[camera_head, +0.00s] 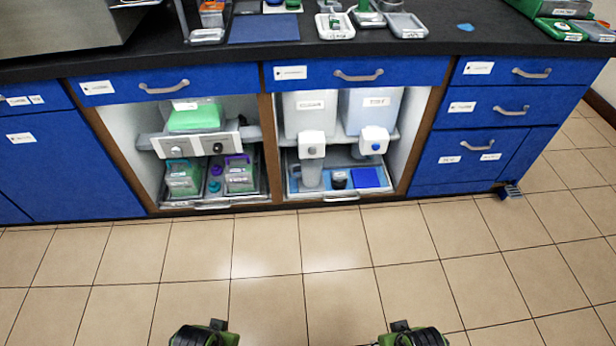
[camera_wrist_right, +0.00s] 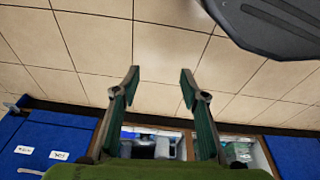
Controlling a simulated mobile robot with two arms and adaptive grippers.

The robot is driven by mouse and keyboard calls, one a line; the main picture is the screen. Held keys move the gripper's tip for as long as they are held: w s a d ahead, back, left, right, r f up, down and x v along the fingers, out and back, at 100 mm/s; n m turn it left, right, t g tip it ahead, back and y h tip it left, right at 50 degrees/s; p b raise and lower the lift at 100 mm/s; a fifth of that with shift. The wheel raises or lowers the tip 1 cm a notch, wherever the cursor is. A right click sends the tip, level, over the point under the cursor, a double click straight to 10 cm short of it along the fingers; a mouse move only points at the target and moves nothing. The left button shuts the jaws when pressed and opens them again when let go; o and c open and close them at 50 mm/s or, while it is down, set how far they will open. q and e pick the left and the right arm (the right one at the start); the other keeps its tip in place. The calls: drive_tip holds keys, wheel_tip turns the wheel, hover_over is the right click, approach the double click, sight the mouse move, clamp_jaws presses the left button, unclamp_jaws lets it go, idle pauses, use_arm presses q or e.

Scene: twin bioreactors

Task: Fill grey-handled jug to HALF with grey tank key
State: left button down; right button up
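Two white tanks stand in the right cabinet bay. The left tank (camera_head: 310,110) has a white tap block (camera_head: 312,146) with a grey-white front. The right tank (camera_head: 370,108) has a tap with a blue knob (camera_head: 375,146). A pale, clear upright vessel (camera_head: 311,176) stands in the tray (camera_head: 341,196) under the left tap; I cannot tell whether it is the grey-handled jug. I cannot make out a separate grey key. My right gripper (camera_wrist_right: 159,75) is open and empty over the floor. My left gripper (camera_head: 205,335) is barely in view at the bottom edge; its fingers cannot be made out.
The tray also holds a black-topped item (camera_head: 339,180) and a blue pad (camera_head: 367,178). Small trays (camera_head: 407,26) stand on the dark counter. The tiled floor (camera_head: 300,250) is clear.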

clamp_jaws()
idle(1.4)
